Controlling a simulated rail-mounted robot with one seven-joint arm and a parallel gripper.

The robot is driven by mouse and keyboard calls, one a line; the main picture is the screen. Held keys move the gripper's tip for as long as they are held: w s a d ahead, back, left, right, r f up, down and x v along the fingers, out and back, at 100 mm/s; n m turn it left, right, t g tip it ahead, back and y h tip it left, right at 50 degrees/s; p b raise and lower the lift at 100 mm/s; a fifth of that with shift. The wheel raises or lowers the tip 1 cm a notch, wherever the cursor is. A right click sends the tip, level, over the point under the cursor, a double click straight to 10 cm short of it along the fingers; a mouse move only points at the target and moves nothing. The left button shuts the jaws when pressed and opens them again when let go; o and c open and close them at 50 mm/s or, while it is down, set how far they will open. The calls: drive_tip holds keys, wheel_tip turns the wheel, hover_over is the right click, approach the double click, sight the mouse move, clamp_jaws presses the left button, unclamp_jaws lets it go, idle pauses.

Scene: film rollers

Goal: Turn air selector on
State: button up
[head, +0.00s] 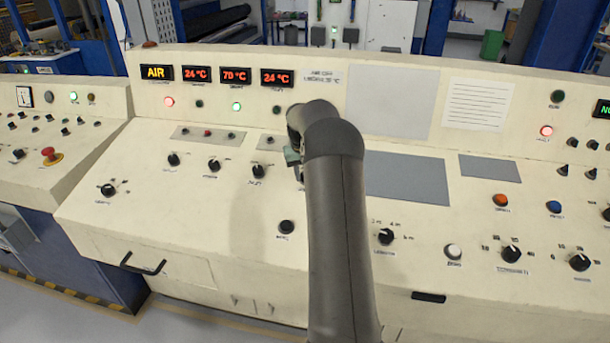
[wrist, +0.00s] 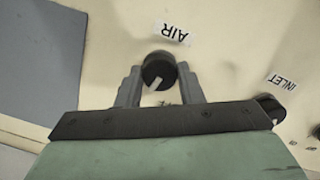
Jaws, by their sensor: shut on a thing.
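The air selector (wrist: 158,66) is a round black knob with a white pointer mark, beside a white label reading AIR in the wrist view. The pointer mark points toward the lower left in that view. My gripper (wrist: 160,76) has one finger on each side of the knob and is shut on it. In the head view only a small part of my gripper (head: 292,156) shows at the left of my arm, over the cream console. My arm hides the air selector there.
A second black knob labelled INLET (wrist: 270,108) sits close by at the right in the wrist view. On the cream console are an AIR display (head: 157,73), an upper-row knob (head: 258,171), a lower knob (head: 286,227) and a grey panel (head: 406,178).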

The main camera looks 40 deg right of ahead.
drive_tip(key=shift+r+m+b, duration=0.1)
drive_tip(key=shift+m+b, duration=0.2)
drive_tip(key=shift+m, duration=1.6)
drive_tip(key=o, duration=1)
drive_tip(key=shift+c, duration=0.2)
wheel_tip(320, 180, up, 17)
drive_tip(key=s+a, duration=0.1)
drive_tip(key=a, duration=0.1)
drive_tip(key=shift+s+b, duration=0.25)
drive_tip(key=shift+b, duration=0.05)
drive_tip(key=shift+r, duration=0.1)
